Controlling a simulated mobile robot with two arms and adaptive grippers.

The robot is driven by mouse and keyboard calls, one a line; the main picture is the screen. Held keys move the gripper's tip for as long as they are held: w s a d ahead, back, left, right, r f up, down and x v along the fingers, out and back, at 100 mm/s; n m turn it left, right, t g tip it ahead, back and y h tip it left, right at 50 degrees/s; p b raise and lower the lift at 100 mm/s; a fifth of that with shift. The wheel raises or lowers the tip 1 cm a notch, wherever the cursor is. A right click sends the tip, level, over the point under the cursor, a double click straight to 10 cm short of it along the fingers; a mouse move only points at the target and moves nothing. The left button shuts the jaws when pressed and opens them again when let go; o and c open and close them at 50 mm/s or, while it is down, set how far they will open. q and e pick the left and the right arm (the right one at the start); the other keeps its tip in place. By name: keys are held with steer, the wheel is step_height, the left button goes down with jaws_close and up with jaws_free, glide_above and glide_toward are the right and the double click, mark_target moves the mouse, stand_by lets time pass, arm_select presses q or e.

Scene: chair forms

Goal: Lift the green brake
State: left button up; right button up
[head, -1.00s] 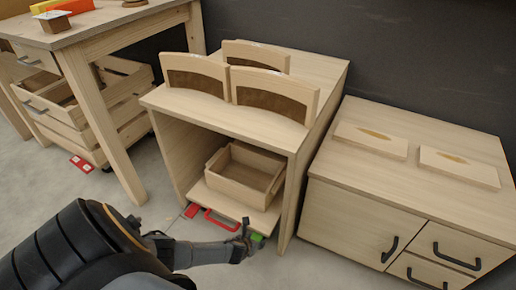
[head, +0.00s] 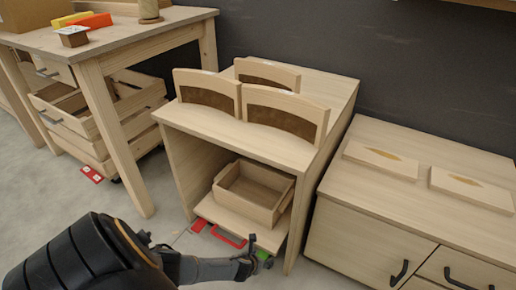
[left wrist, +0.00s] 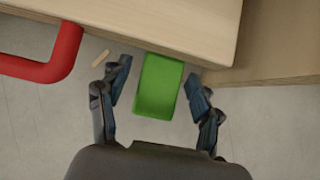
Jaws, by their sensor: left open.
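The green brake (left wrist: 160,86) is a flat green pedal sticking out from under the edge of a wooden board in the left wrist view. In the head view it shows as a small green patch (head: 262,254), partly hidden by my gripper. My left gripper (left wrist: 160,92) is open, with one finger on each side of the green brake. It also shows low in the head view (head: 252,256). I cannot tell whether the fingers touch the brake. My right gripper is not in view.
A red handle (head: 229,237) and a red pedal (head: 200,225) are left of the brake. The pull-out board (head: 268,238) carries a wooden box (head: 250,208) inside a cabinet (head: 185,175). A drawer cabinet (head: 360,235) stands at right, a table (head: 125,150) at left.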

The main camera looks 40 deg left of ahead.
arm_select(q)
steer(key=shift+s+r, duration=0.3)
steer(key=shift+r, duration=0.2)
steer(key=v, duration=1)
steer(key=shift+s+r, duration=0.25)
steer(key=shift+r, duration=0.05)
steer(key=shift+d, duration=0.15)
